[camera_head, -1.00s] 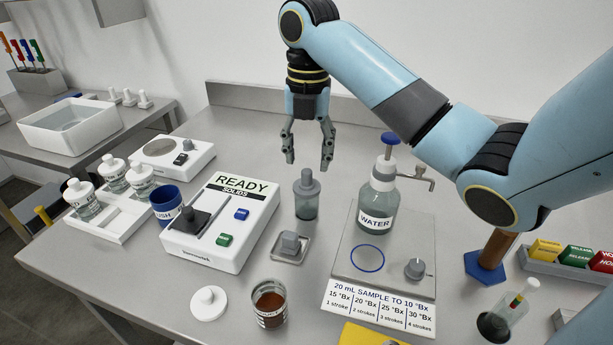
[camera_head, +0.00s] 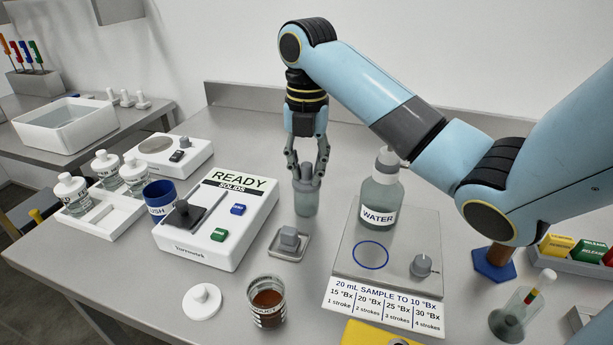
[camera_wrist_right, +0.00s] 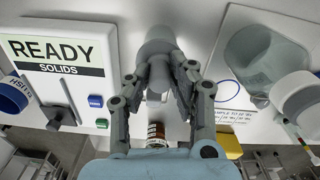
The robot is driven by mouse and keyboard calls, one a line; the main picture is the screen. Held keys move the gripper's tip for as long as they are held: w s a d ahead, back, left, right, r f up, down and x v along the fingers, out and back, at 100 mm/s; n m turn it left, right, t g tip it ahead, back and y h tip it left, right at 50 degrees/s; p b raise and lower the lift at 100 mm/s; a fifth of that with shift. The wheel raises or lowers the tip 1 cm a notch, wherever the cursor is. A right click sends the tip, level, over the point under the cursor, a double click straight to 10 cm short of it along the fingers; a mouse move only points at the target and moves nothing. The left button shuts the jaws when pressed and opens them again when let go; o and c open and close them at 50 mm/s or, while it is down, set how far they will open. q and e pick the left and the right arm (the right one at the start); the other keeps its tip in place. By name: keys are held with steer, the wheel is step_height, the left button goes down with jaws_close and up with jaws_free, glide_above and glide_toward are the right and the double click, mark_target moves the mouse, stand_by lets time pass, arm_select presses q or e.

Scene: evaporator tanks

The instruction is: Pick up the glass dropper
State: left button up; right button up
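The glass dropper (camera_head: 306,200) appears to be the small grey-green glass vessel with a grey top, standing upright on the bench in the middle of the head view. My right gripper (camera_head: 307,177) points down from above, with its fingers on either side of the grey top. In the right wrist view the grey top of the dropper (camera_wrist_right: 159,42) lies between the fingertips of my right gripper (camera_wrist_right: 160,78). The fingers look close to it, but I cannot tell whether they touch or grip it. My left gripper is not in view.
The water bottle (camera_head: 379,205) stands close on the right, on a grey plate (camera_head: 345,262). The READY device (camera_head: 215,225) is close on the left. A flask (camera_head: 512,318) stands at lower right.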

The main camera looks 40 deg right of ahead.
jaws_close()
steer(key=shift+r+p, duration=0.3)
steer(key=shift+r, duration=0.2)
step_height(320, 180, up, 10)
steer(key=p, duration=0.9)
steer(key=shift+f+p, duration=0.2)
steer(key=shift+p, duration=0.15)
